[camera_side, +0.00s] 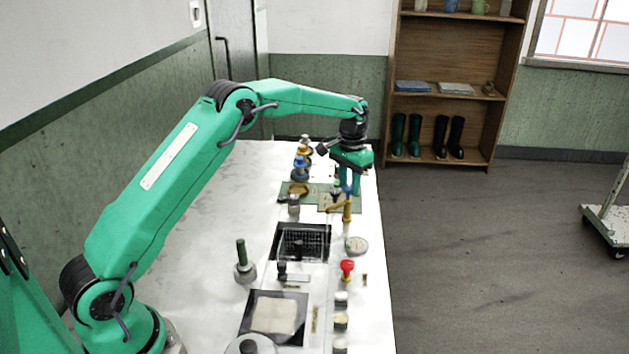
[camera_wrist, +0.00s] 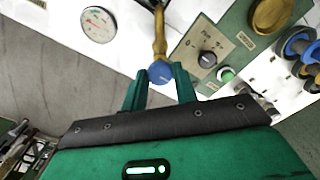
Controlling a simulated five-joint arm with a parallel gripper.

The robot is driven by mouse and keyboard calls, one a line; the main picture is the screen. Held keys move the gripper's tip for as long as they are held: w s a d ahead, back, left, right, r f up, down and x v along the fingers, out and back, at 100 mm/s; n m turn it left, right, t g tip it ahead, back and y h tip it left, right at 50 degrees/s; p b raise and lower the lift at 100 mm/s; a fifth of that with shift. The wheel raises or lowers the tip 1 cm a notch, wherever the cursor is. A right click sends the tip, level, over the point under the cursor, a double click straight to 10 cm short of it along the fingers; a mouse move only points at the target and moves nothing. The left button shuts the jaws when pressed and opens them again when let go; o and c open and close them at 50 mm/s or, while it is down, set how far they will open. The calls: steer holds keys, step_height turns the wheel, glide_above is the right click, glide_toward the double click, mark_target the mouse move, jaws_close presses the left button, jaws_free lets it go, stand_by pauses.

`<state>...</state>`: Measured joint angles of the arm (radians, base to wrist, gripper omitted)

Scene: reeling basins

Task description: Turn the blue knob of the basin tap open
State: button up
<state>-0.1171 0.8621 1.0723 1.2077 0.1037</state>
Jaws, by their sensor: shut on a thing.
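The blue knob (camera_wrist: 160,72) sits at the end of a brass tap (camera_wrist: 159,35) in the wrist view. My green gripper (camera_wrist: 160,84) has one finger on each side of the knob and is shut on it. In the side view, my gripper (camera_side: 348,187) points down over the brass tap (camera_side: 347,213) at the far end of the bench. The knob shows there only as a small blue spot, mostly hidden by the fingers. How far the knob is turned cannot be told.
A round gauge (camera_wrist: 98,24) and a panel with a black dial (camera_wrist: 208,59) flank the tap. Blue and brass valves (camera_side: 300,168) stand behind left. A red knob (camera_side: 347,267) and a dark square basin (camera_side: 279,246) lie nearer. The white bench's left side is mostly clear.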

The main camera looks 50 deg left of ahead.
mark_target(349, 187)
steer(key=shift+r, duration=0.1)
steer(key=o, duration=1)
steer(key=shift+c, duration=0.2)
step_height(349, 187, up, 8)
steer(key=shift+f, duration=0.2)
steer(key=shift+r, duration=0.1)
